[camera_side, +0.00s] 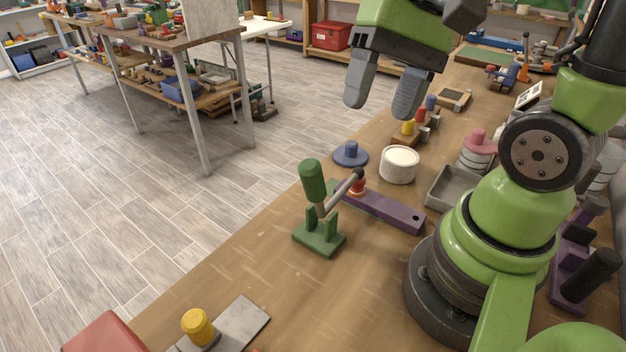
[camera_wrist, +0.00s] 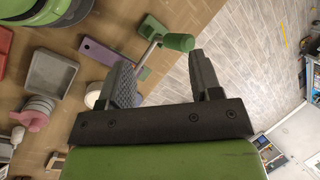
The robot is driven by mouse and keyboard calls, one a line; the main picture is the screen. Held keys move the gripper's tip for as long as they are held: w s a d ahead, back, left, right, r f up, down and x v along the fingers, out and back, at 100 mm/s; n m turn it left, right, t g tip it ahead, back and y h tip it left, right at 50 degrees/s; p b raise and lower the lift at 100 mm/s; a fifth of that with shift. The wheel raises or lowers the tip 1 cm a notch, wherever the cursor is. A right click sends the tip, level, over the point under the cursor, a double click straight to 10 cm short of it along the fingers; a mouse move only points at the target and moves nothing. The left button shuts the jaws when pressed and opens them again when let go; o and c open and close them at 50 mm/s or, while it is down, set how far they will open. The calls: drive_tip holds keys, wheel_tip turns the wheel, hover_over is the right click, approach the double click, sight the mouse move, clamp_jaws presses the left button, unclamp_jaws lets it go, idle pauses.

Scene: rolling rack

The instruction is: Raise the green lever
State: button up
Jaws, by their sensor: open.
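The green lever (camera_side: 313,184) stands on a green base (camera_side: 320,238) near the table's left edge in the side view. It has a thick green cylindrical grip and a grey rod with a dark end that slants up to the right. In the wrist view the green grip (camera_wrist: 179,42) lies just beyond the fingertips, between them and toward the top. My gripper (camera_side: 381,100) is open and empty, above and behind the lever in the side view, touching nothing. It also shows in the wrist view (camera_wrist: 160,75).
A purple bar (camera_side: 385,211) with a red knob lies just right of the lever. A white round container (camera_side: 399,165) and a blue knobbed disc (camera_side: 350,154) stand behind it. A yellow knob (camera_side: 198,326) on a grey plate is in front. Bare tabletop lies between.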

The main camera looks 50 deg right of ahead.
wheel_tip(320, 180, down, 6)
drive_tip(key=w+d+m+g+y, duration=0.2)
drive_tip(key=w+m+y, duration=0.1)
drive_tip(key=m+y, duration=0.25)
drive_tip(key=m+t+y, duration=0.6)
drive_tip(key=m+y, duration=0.1)
approach(312, 200)
wheel_tip(312, 200, up, 3)
drive_tip(key=x, duration=0.9)
drive_tip(key=shift+w+a+r, duration=0.15)
drive_tip(key=shift+w+a, duration=0.05)
drive_tip(key=shift+w, duration=0.15)
clamp_jaws()
